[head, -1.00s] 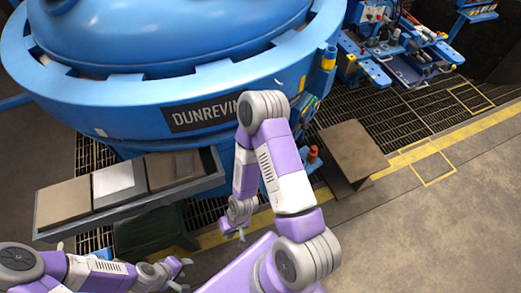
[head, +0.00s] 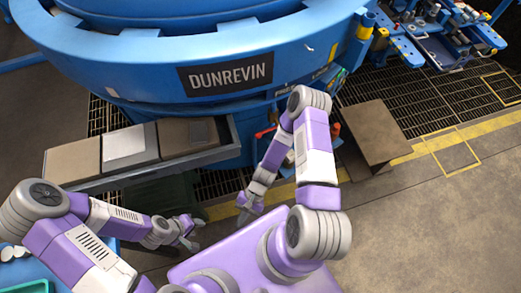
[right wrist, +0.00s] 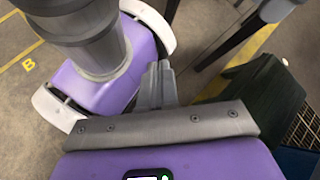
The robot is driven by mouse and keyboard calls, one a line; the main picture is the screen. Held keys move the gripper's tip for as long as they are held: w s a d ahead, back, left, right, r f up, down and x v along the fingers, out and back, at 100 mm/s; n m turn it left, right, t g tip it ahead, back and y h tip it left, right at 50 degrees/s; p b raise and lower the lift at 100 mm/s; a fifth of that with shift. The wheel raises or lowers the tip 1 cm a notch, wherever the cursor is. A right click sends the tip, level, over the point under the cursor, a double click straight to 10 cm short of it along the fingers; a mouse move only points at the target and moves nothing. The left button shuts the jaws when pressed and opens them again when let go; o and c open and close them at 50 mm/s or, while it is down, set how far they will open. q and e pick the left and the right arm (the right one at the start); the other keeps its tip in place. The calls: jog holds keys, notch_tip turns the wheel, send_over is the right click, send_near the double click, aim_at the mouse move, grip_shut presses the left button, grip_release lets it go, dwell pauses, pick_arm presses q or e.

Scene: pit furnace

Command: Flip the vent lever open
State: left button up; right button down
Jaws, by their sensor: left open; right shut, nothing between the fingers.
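The blue furnace (head: 180,50) with a DUNREVIN plate (head: 231,75) fills the top of the head view. A small red part (head: 265,132) shows beside its lower right side, partly behind my right arm. I cannot tell whether it is the vent lever, and no other lever is clear. My right gripper (head: 244,213) is shut and empty, pointing down in front of the furnace and apart from it. Its closed fingers also show in the right wrist view (right wrist: 157,88), above the floor beside my base. My left gripper (head: 191,233) is open and empty, lower and further left.
A grey tray (head: 140,177) with flat slabs juts out at the furnace front, above a dark green box (head: 165,198). A brown block (head: 376,130) stands right of my right arm. A blue workstation (head: 440,35) is at top right. The floor at lower right is clear.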

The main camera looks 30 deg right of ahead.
jog(key=w+f+m+t+y+b, duration=0.3)
jog(key=w+m+t+y+b, duration=0.15)
jog(key=w+m+t, duration=0.2)
jog(key=w+f+m+t+y+b, duration=0.3)
jog(key=w+m+t+y, duration=0.2)
jog(key=w+m+t, duration=0.15)
pick_arm(q)
notch_tip(320, 180, down, 14)
jog(key=b, duration=0.5)
jog(key=shift+f, duration=0.15)
pick_arm(e)
jog(key=w+d+f+m+t+h, duration=0.1)
jog(key=d+f+m+t+h, duration=0.3)
jog(key=d+m+t+h, duration=0.4)
jog(key=w+d+f+m+t+h, duration=0.2)
jog(key=d+f+m+t+h, duration=0.2)
jog(key=d+m+t+h, duration=0.4)
jog(key=d+h, duration=0.6)
jog(key=shift+m, duration=0.4)
jog(key=shift+w, duration=0.1)
pick_arm(q)
jog(key=shift+f+b, duration=0.5)
jog(key=shift+b, duration=0.1)
pick_arm(e)
jog(key=s+r+x, duration=0.1)
jog(key=r+x, duration=0.1)
jog(key=x, duration=1.1)
jog(key=shift+s+r, duration=0.15)
jog(key=shift+s, duration=0.15)
